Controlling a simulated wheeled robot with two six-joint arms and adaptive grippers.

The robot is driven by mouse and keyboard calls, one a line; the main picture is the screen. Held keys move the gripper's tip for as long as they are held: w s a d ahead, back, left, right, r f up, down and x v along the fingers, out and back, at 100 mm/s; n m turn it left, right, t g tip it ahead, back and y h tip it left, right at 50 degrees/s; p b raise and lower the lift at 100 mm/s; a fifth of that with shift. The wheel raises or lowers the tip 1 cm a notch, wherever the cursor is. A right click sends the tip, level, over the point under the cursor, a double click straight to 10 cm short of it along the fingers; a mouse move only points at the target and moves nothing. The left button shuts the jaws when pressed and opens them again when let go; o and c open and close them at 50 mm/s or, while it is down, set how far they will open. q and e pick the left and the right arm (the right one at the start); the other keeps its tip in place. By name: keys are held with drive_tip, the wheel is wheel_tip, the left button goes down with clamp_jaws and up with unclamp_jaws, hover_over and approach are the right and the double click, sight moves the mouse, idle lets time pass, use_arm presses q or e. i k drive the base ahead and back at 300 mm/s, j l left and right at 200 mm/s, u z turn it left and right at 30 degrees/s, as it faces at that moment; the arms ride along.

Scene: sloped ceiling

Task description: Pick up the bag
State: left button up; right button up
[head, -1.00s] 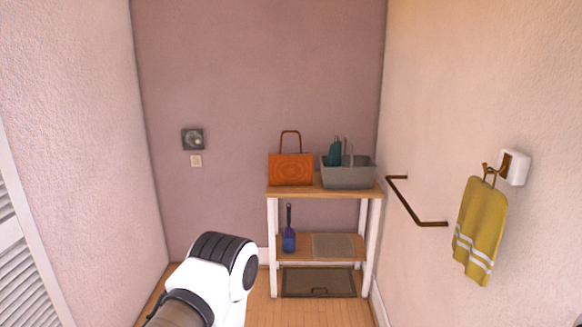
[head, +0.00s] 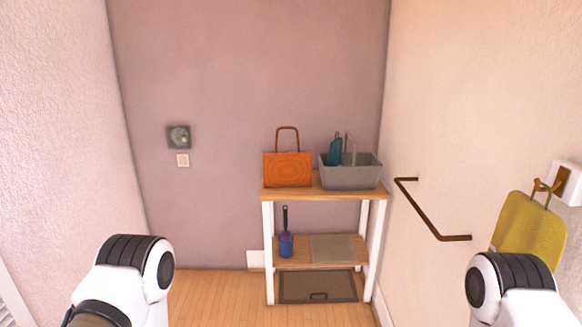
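An orange bag (head: 287,170) with a brown arched handle stands upright on the left part of the top shelf of a small wooden rack (head: 325,193). Nothing holds it, and it is fully visible. My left arm shows at the lower left and my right arm at the lower right, both well short of the rack. Only arm links show; neither gripper is in view.
A grey basket (head: 349,172) with a teal item (head: 335,151) stands just right of the bag. A blue scoop-like item (head: 286,241) is on the middle shelf. The floor (head: 215,300) before the rack is clear.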

sight(290, 169)
drive_tip(key=i+j+u, duration=0.1)
drive_tip(key=i+j, duration=0.15)
drive_tip(key=i, duration=0.6)
drive_tip(key=i+j+u, duration=0.1)
drive_tip(key=i, duration=0.75)
drive_tip(key=i+j+u, duration=0.1)
drive_tip(key=i+j, duration=0.15)
drive_tip(key=i, duration=0.6)
